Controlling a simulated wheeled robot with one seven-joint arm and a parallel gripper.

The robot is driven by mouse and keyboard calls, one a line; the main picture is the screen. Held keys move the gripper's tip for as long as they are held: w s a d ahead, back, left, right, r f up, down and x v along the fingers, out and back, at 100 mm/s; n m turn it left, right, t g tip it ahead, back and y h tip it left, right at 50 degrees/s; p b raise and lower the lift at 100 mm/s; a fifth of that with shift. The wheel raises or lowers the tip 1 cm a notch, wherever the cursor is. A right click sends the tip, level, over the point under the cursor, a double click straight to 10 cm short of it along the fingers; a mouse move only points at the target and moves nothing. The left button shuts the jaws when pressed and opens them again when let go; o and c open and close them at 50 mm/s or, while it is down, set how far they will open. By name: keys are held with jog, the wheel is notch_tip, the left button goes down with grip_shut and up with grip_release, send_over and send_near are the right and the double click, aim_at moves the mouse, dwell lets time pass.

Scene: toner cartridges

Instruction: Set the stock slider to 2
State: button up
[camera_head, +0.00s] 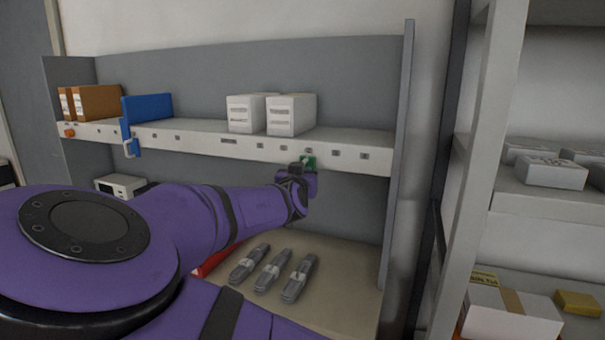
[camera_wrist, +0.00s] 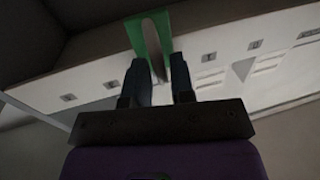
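The green stock slider (camera_head: 308,161) is on the white front edge of the upper shelf, right of its middle. In the wrist view it is a U-shaped green piece (camera_wrist: 164,42) with two legs. My gripper (camera_head: 298,170) is at the slider, its two dark fingers (camera_wrist: 158,72) spaced apart around the slider's near end. Whether they press on it cannot be told. Small number plates line the edge; in the wrist view the closest on the right seems to read 1 (camera_wrist: 208,57), the one beyond it 0 (camera_wrist: 255,44). A plate (camera_head: 309,150) shows just above the slider.
White boxes (camera_head: 290,115), a blue divider (camera_head: 150,107) and brown boxes (camera_head: 97,101) stand on the upper shelf. Several grey cartridges (camera_head: 272,270) lie on the lower surface. A side panel (camera_head: 400,170) closes the unit on the right. The edge right of the slider is clear.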

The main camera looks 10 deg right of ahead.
jog(key=v, duration=0.9)
